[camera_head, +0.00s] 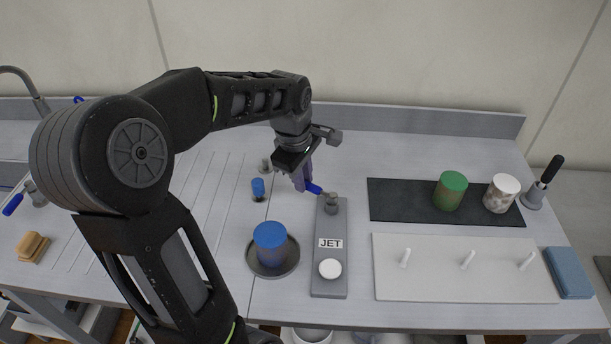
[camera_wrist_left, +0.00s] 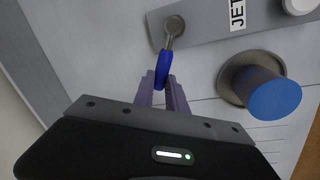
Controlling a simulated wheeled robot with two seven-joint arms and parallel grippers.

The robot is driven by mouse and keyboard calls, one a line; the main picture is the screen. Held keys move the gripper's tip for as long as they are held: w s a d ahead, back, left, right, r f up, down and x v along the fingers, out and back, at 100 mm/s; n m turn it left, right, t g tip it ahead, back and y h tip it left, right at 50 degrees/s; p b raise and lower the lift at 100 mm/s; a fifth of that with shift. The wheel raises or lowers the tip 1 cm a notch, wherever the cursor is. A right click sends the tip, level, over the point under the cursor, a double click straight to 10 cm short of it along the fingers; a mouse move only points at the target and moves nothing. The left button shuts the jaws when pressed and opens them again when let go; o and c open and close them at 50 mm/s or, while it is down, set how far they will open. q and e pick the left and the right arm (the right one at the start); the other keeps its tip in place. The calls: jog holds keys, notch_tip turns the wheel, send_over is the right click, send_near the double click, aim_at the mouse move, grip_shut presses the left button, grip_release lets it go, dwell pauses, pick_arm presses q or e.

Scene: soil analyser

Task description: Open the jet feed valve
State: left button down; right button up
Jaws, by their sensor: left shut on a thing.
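The jet feed valve is a grey stub with a blue lever handle (camera_head: 313,188) at the far end of a grey plate labelled JET (camera_head: 330,262). In the head view the lever points left and away from the plate. In the left wrist view the blue handle (camera_wrist_left: 163,70) runs from the grey valve stub (camera_wrist_left: 175,26) to between my fingertips. My left gripper (camera_head: 303,177) is shut on the handle, and its fingers (camera_wrist_left: 163,92) lie on both sides of the handle's end. My right gripper is not in view.
A blue-lidded jar (camera_head: 270,243) stands on a round dish left of the plate. A dark mat (camera_head: 400,201) with green and white-lidded jars and a white pegged board (camera_head: 430,283) lie right.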

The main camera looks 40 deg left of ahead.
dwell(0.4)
pick_arm(q)
jog(key=c, duration=1.3)
grip_release()
jog(key=shift+s, duration=0.1)
jog(key=shift+c, duration=0.2)
notch_tip(320, 180, up, 8)
jog(key=s, duration=0.1)
jog(key=shift+s+d+f, duration=0.15)
jog(key=shift+s+d, duration=0.05)
jog(key=shift+s, duration=0.05)
